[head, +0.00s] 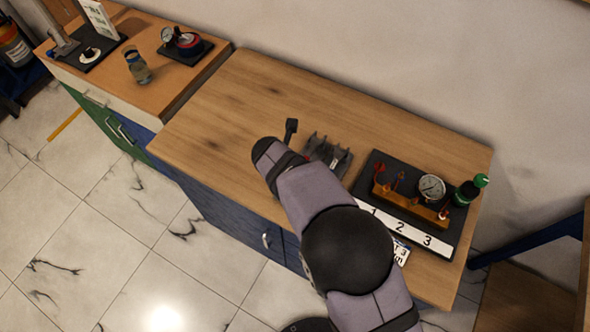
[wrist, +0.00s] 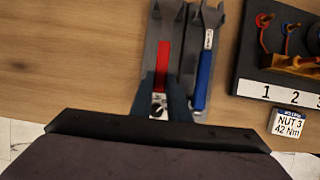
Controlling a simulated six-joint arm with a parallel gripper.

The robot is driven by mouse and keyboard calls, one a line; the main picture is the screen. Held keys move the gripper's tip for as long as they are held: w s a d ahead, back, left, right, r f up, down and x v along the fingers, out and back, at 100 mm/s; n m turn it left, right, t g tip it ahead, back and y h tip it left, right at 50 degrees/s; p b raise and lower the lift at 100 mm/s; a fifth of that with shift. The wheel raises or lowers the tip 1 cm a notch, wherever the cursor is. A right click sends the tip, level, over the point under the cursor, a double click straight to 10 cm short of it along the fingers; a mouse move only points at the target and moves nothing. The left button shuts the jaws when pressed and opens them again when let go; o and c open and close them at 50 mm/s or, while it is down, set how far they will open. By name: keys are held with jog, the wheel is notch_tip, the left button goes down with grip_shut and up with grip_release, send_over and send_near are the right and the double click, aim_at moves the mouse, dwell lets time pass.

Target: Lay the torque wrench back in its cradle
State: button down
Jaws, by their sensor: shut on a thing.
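A wrench with a red handle (wrist: 163,62) lies lengthwise over the left lane of the grey cradle (wrist: 151,42) in the wrist view. My gripper (wrist: 161,92) is shut on its near end, beside a small round dial (wrist: 158,107). I cannot tell whether the wrench rests in the lane or is just above it. A second wrench with a blue handle (wrist: 204,78) lies in the right lane. In the head view the cradle (head: 340,157) shows beside my arm, which hides my fingers and the red wrench.
A card (wrist: 288,125) reads "NUT 3 42 Nm". The wooden bench top (head: 240,105) is clear left of the cradle.

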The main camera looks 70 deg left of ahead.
jog(key=shift+f, duration=0.55)
dwell(0.4)
jog(key=c, duration=1.6)
grip_release()
jog(key=shift+b, duration=0.3)
jog(key=shift+b+v, duration=1.25)
jog(key=shift+v, duration=2.45)
